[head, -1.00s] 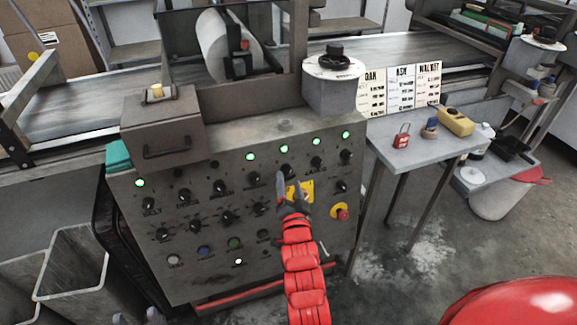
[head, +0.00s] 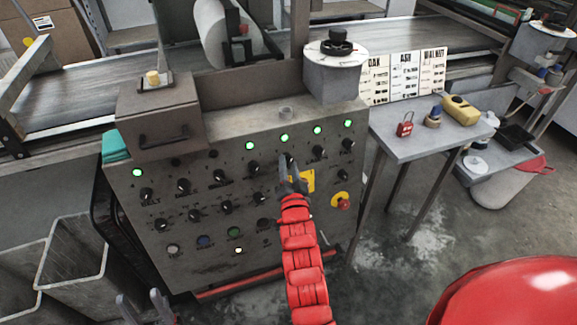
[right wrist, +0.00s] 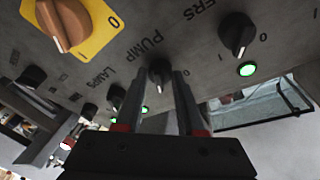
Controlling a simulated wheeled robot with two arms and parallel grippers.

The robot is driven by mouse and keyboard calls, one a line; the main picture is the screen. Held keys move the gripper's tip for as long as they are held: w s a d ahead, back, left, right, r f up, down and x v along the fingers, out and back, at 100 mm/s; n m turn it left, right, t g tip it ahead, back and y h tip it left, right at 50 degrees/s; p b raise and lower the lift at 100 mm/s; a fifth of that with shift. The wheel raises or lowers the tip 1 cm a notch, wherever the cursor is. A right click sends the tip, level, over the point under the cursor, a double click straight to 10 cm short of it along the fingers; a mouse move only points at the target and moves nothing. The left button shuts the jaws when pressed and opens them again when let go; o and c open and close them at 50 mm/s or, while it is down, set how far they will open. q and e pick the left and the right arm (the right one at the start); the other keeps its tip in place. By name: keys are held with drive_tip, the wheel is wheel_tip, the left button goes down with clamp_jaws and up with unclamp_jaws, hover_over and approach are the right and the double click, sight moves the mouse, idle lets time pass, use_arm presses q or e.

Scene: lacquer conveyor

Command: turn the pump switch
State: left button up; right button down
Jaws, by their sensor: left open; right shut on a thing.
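The pump switch (right wrist: 159,70) is a dark rotary knob beside the label PUMP in the right wrist view. It sits between the fingertips of my right gripper (right wrist: 171,82), which is shut on it. In the head view my right gripper (head: 290,168) reaches the upper right part of the control panel (head: 190,240) and mostly hides the knob. A lit green lamp (head: 284,138) is above that knob. My left gripper (head: 144,304) is open and empty, low in front of the panel at the picture's bottom edge.
Several other black knobs and green lamps surround the switch. A yellow plate with an orange knob (right wrist: 70,22) is close by. A red emergency button (head: 344,203) is lower right. A small table (head: 400,148) with a red padlock (head: 405,126) stands right of the panel.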

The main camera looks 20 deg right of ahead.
drive_tip(key=shift+n, duration=0.5)
drive_tip(key=shift+f+n+t+y, duration=0.1)
drive_tip(key=shift+n+t+y, duration=0.2)
drive_tip(key=shift+n, duration=0.4)
drive_tip(key=n+y, duration=0.1)
drive_tip(key=n, duration=0.2)
drive_tip(key=shift+d, duration=0.15)
drive_tip(key=n, duration=0.2)
drive_tip(key=n+t+y+p, duration=0.1)
drive_tip(key=n, duration=0.1)
drive_tip(key=shift+d+n+y, duration=0.1)
drive_tip(key=shift+n+y, duration=0.2)
drive_tip(key=shift+d+n+y+p, duration=0.1)
drive_tip(key=shift+n+y+p, duration=0.65)
drive_tip(key=shift+n, duration=1.65)
drive_tip(key=shift+y, duration=0.25)
drive_tip(key=c, duration=0.5)
unclamp_jaws()
